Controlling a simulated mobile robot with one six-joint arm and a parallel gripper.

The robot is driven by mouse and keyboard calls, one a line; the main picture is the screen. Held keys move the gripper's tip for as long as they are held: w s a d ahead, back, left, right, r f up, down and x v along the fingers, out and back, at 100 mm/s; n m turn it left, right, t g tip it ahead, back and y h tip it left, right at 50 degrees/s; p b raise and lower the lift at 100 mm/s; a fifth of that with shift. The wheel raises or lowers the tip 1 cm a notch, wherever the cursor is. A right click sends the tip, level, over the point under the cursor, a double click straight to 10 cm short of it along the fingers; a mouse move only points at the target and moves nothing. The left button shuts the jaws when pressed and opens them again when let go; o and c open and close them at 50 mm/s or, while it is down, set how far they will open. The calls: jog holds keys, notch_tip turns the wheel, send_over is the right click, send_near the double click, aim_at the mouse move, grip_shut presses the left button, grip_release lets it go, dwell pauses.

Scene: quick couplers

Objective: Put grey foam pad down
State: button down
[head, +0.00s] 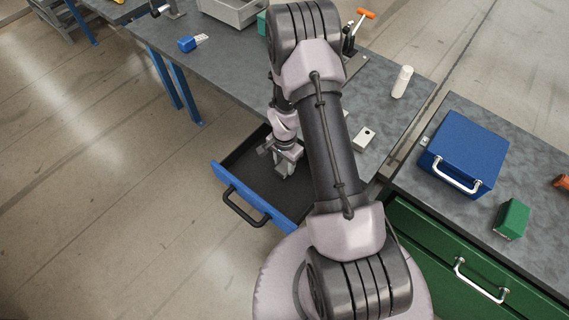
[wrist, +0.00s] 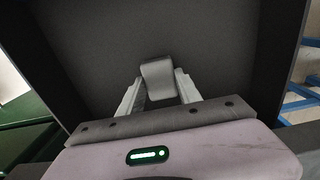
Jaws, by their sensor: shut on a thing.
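The grey foam pad (wrist: 158,80) is a small light grey block between the two fingertips of my gripper (wrist: 158,88) in the wrist view. The fingers are shut on it. In the head view my gripper (head: 284,169) points down inside an open drawer (head: 234,186) with a blue front and a dark interior. In the wrist view the drawer's dark floor (wrist: 100,40) lies behind the pad. I cannot tell whether the pad touches the floor. The pad is hard to make out in the head view.
The drawer's black handle (head: 245,207) faces the front left. At the right are a blue case (head: 462,150), a green block (head: 512,219) and a green cabinet (head: 440,245).

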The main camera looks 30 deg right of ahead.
jog(key=c, duration=0.8)
grip_release()
jog(key=shift+c, duration=0.2)
notch_tip(320, 180, up, 12)
jog(key=p, duration=0.5)
notch_tip(320, 180, up, 16)
jog(key=n+t, duration=0.2)
jog(key=n, duration=0.1)
send_over(284, 166)
jog(key=a, duration=0.4)
jog(key=s+a+r+n+t+y, duration=0.1)
jog(key=s+a+r+n+t, duration=0.1)
jog(key=s+a+r, duration=0.4)
jog(key=s+a+r+n+t+y, duration=0.1)
jog(key=s+a+r+n, duration=0.3)
jog(key=s+r, duration=0.7)
jog(key=shift+s+a+r+n+t, duration=0.2)
jog(key=shift+a+r+n+t, duration=0.15)
jog(key=shift+a+r, duration=0.65)
jog(key=shift+a+f, duration=0.25)
